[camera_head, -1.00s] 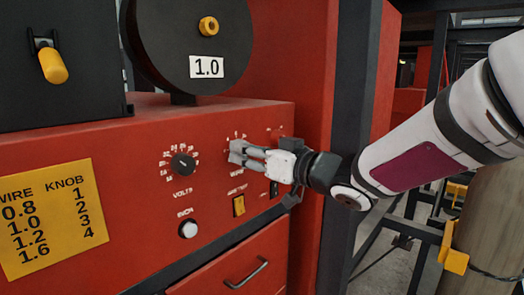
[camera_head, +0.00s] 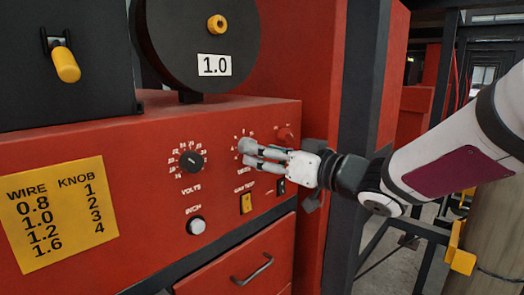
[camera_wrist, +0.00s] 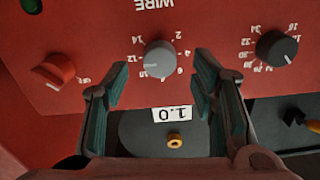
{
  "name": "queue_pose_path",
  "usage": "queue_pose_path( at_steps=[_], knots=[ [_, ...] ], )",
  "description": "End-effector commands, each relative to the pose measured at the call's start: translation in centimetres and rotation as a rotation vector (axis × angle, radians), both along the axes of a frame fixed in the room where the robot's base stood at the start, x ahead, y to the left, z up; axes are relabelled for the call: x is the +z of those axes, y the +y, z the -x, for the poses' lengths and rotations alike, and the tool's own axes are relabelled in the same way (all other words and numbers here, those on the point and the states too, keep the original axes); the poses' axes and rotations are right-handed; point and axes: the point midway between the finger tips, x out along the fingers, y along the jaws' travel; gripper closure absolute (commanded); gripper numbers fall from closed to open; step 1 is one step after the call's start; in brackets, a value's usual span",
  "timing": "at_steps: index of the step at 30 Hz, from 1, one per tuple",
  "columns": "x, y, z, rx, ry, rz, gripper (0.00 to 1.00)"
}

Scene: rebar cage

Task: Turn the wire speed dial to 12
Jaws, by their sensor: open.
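The wire speed dial is a round grey knob (camera_wrist: 157,58) on the red panel, under an upside-down WIRE label in the wrist view. Numbers including 2, 4, 6, 12 and 14 ring it. A pale mark on the knob points left in that view, near the 12; the exact reading is unclear. My gripper (camera_wrist: 160,68) is open, one finger on each side of the knob, with visible gaps to both. In the head view my gripper (camera_head: 248,156) reaches the panel from the right, and its fingers hide much of the dial.
The black volts dial (camera_head: 191,161) is left of the gripper, and a red knob (camera_head: 285,133) is just above it. A yellow switch (camera_head: 246,203) and white inch button (camera_head: 197,226) are below. A black spool (camera_head: 180,45) labelled 1.0 stands above. A yellow chart (camera_head: 58,213) lists knob numbers.

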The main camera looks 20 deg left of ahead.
Motion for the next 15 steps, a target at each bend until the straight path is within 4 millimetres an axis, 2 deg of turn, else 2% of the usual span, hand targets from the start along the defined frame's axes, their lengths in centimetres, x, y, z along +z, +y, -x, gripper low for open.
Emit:
queue_pose_path(
  at_steps=[1, 6, 12, 15],
  knots=[
    [0.1, -1.2, 0.3, -0.004, -0.001, 0.000, 0.48],
    [0.0, -4.4, 1.7, -0.004, -0.001, 0.001, 0.48],
    [0.0, -7.1, 2.8, -0.002, 0.000, -0.001, 0.48],
    [0.0, -7.8, 3.2, -0.001, 0.000, 0.000, 0.48]
  ],
)
